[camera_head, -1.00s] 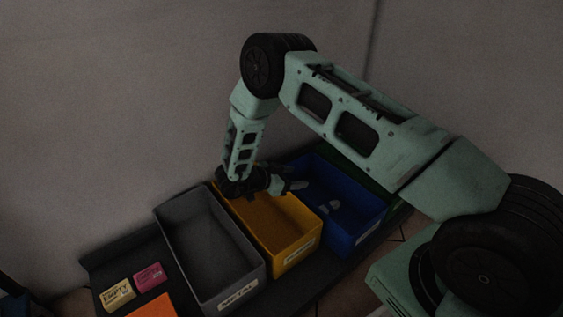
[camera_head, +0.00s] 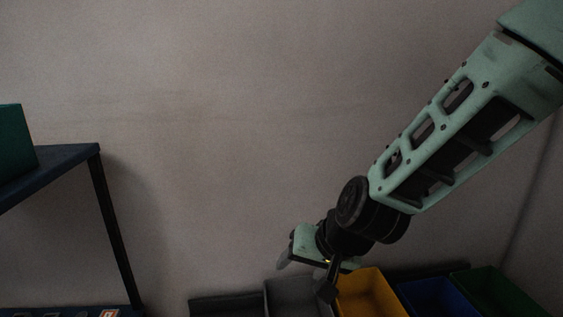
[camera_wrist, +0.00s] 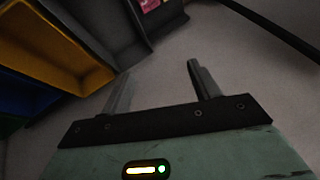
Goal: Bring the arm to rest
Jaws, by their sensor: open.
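My gripper (camera_head: 304,276) hangs at the end of my pale green arm, low in the head view and just above the grey bin (camera_head: 290,290). The arm reaches down from the upper right, clear of the wall. In the wrist view my gripper (camera_wrist: 158,85) shows two grey fingers spread wide apart. Nothing is between them; only grey surface lies behind.
A yellow bin (camera_head: 368,292), a blue bin (camera_head: 436,297) and a green bin (camera_head: 500,292) stand in a row to the right. A dark shelf (camera_head: 60,158) with a green box (camera_head: 14,142) stands at left. The wall between is bare.

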